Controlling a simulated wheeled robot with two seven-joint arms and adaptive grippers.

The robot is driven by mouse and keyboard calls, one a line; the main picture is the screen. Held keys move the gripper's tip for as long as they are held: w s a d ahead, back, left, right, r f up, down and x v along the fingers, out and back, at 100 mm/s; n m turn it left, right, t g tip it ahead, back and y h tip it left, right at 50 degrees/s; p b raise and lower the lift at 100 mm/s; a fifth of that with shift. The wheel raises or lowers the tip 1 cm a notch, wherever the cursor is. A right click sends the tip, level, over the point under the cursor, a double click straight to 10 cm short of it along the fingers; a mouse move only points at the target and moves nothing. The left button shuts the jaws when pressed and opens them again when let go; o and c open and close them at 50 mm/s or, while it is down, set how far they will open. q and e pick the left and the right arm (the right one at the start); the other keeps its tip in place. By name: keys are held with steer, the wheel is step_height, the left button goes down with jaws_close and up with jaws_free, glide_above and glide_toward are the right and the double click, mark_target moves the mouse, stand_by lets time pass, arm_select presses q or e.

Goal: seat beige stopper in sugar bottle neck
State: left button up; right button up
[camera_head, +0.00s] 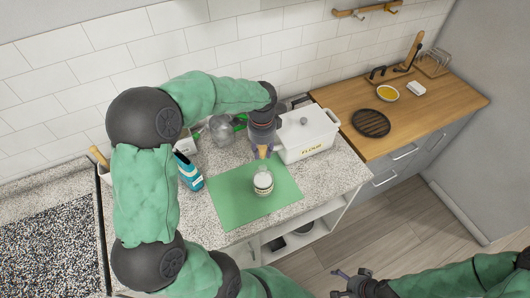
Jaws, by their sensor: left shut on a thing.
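The sugar bottle (263,186), a small clear jar with a pale label, stands upright on the green mat (228,198). Its top faces up towards my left gripper. My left gripper (262,153) points down just above and behind the bottle, apart from it. It is shut on a small beige thing, which looks like the stopper; the fingers hide most of it. My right gripper (342,284) is low at the front, off the counter, with its fingers spread and empty.
A white flour box (304,138) stands close to the right of my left gripper. A glass jar (222,130) and a blue-and-white carton (189,172) stand to the left. A wooden counter (437,101) lies at the right. The mat's front is clear.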

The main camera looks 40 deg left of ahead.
arm_select(q)
steer(key=b, duration=0.4)
glide_above(263, 166)
steer(key=shift+s+d+f, duration=0.1)
steer(key=shift+s+f, duration=0.05)
steer(key=shift+f, duration=0.8)
steer(key=shift+s+d+f, duration=0.1)
steer(key=shift+s+f, duration=0.05)
steer(key=shift+f, duration=0.85)
steer(key=shift+s+d+f, duration=0.1)
steer(key=shift+s+f, duration=0.05)
steer(key=shift+f, duration=0.8)
steer(key=shift+f+b, duration=1.05)
steer(key=shift+f, duration=0.75)
steer(key=o, duration=0.9)
steer(key=shift+c, duration=0.2)
steer(key=shift+r, duration=0.15)
step_height(263, 166, up, 12)
steer(key=shift+f, duration=0.1)
